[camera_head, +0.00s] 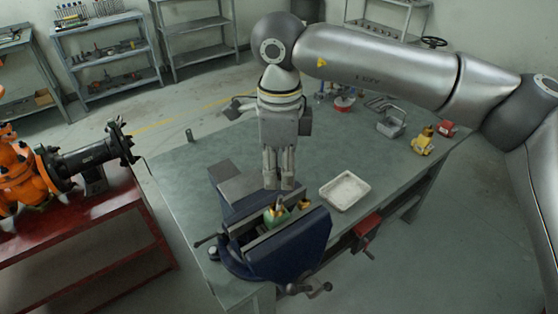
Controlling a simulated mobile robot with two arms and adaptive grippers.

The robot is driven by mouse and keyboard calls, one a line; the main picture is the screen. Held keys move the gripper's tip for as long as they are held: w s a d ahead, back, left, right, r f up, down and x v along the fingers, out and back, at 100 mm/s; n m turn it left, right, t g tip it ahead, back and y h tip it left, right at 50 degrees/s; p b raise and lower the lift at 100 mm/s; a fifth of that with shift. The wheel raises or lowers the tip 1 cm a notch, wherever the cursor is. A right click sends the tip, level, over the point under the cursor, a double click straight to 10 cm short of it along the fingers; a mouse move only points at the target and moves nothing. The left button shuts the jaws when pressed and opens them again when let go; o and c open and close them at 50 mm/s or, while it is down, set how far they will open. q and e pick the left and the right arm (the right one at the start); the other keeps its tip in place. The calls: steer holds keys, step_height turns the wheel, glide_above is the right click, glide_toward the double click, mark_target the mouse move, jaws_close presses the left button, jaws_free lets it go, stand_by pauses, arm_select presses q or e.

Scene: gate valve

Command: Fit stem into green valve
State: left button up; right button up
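The green valve (275,217) sits between the jaws of a blue vise (290,247) on the workbench. A small brass-and-grey part shows above the green body; I cannot tell whether it is the stem or part of the valve. Another small brass piece (304,204) shows at the right of the vise jaws. My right gripper (279,184) points down just above and behind the green valve. Its fingers look close together, but the view is too small to tell whether they hold anything. My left gripper is not in view.
A white tray (345,191) lies right of the vise on the workbench (180,168). A red table (90,235) with an orange machine is at left. The bench's left side is mostly clear.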

mark_target(279, 197)
steer(key=shift+s+f, duration=0.1)
steer(key=shift+f, duration=0.3)
steer(key=shift+f+b, duration=0.3)
steer(key=shift+f, duration=0.1)
steer(key=f+b, duration=0.3)
steer(key=f, duration=0.1)
steer(key=shift+w+f, duration=0.15)
steer(key=shift+w, duration=0.05)
steer(key=shift+f, duration=0.25)
steer(key=shift+f+b, duration=0.15)
steer(key=shift+b, duration=0.25)
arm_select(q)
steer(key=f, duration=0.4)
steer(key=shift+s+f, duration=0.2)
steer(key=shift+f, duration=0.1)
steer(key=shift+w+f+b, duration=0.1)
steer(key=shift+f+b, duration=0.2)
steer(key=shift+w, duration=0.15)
